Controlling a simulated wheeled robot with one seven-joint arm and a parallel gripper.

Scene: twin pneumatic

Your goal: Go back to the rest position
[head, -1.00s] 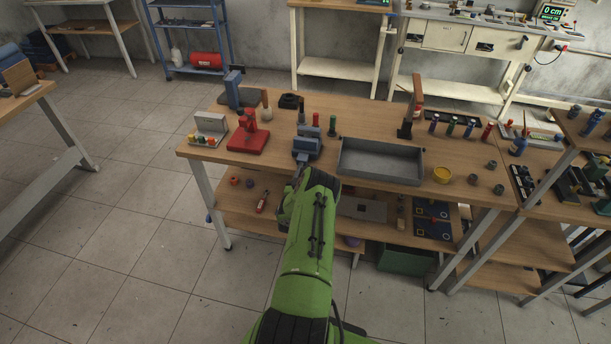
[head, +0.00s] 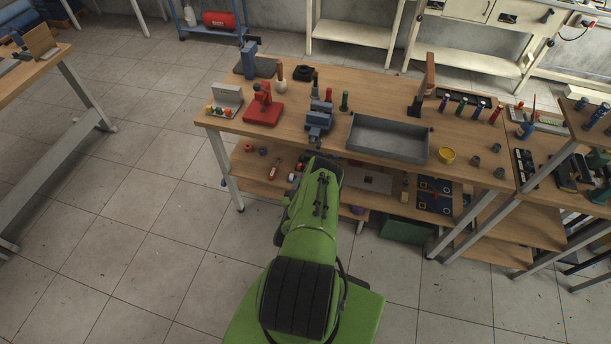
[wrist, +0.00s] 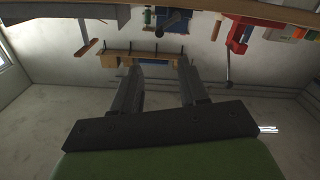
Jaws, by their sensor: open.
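My gripper (wrist: 160,85) shows in the wrist view with its two dark fingers apart and nothing between them. In the head view my green arm reaches toward the front edge of the workbench (head: 470,176), and the gripper itself is hidden behind the arm. The wrist view appears upside down, with the bench's things along its top edge. A blue-grey vise (head: 318,120) stands on the bench just beyond the arm's end, and I see nothing held.
A lower shelf (head: 245,175) holds small parts. Open tiled floor (head: 130,220) lies left of the bench.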

